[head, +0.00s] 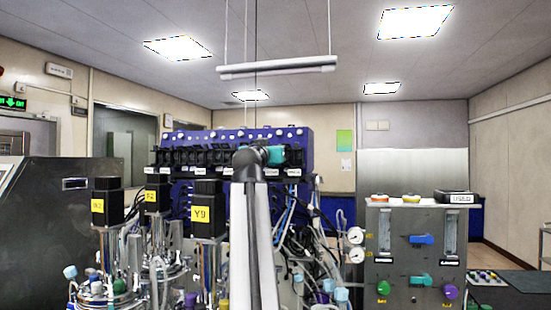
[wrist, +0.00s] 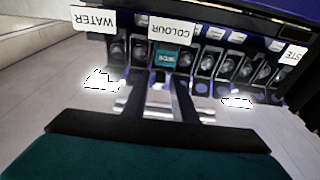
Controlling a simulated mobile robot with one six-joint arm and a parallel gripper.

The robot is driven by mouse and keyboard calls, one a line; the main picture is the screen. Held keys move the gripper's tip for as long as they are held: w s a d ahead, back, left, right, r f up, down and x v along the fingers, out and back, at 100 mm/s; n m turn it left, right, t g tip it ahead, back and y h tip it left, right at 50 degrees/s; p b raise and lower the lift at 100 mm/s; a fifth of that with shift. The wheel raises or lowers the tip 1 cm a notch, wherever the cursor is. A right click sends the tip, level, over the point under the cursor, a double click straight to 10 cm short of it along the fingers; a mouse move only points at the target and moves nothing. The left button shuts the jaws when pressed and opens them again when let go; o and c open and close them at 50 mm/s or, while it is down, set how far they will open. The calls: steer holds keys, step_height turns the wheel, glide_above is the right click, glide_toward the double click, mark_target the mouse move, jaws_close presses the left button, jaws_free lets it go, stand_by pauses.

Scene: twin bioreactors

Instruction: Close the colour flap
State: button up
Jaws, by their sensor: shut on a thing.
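The colour flap (wrist: 166,58) is a small teal piece with lettering, below the white COLOUR label (wrist: 171,30) in the wrist view. My gripper (wrist: 159,82) reaches up to it from below, its metal fingers close together and shut at the flap's lower edge. The fingertips hide the exact contact and the flap's angle is hard to tell. In the head view the row of black pinch units (head: 200,158) runs along the blue panel (head: 305,150).
In the wrist view a WATER label (wrist: 94,19) is on the left, and several dark neighbouring units (wrist: 226,67) sit close on the right. In the head view, black-topped vessels (head: 207,207) and tubing stand below the panel, and a grey gas panel (head: 400,250) stands right.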

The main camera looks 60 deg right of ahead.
steer(key=shift+w+f+h+b, duration=0.15)
steer(key=shift+f+h+b, duration=0.25)
steer(key=shift+b, duration=0.55)
steer(key=o, duration=0.7)
steer(key=shift+a+r, duration=0.1)
steer(key=shift+w+a, duration=0.1)
steer(key=shift+w, duration=0.05)
steer(key=shift+r, duration=0.1)
steer(key=shift+r, duration=0.1)
